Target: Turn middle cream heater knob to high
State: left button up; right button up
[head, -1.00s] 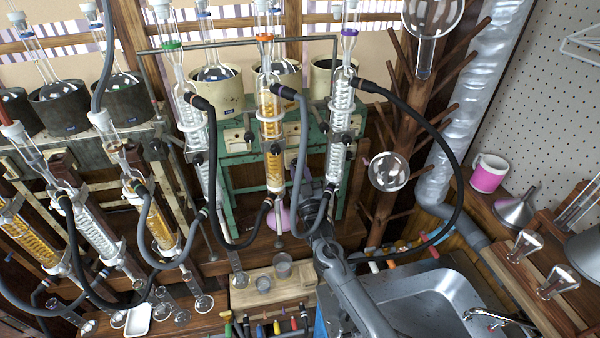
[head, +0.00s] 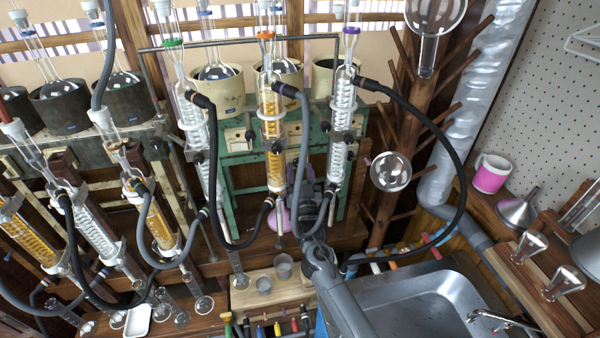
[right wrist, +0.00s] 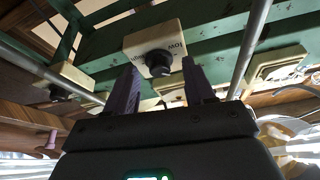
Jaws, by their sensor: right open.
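The middle cream heater (head: 290,84) stands on the green rack, with a flask in it. In the right wrist view a cream control box (right wrist: 160,42) with a black knob (right wrist: 158,62) is straight ahead, the middle of several cream boxes. Lettering reading LOW shows upside down beside the knob. My right gripper (right wrist: 160,84) is open, its two dark fingers on either side below the knob and apparently not gripping it. In the head view my right gripper (head: 298,172) is partly hidden behind the grey hose and condenser. My left gripper is not in view.
A grey hose (head: 302,150) and a glass condenser (head: 274,160) with amber liquid hang close in front of my right gripper. Another black knob (right wrist: 60,92) is on the left. Green rails (right wrist: 80,45) run around the boxes. A sink (head: 420,300) lies at the lower right.

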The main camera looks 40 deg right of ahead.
jog(key=shift+f, duration=0.1)
jog(key=v, duration=1)
jog(key=shift+s+a, duration=0.2)
jog(key=shift+s, duration=0.15)
jog(key=shift+f, duration=0.15)
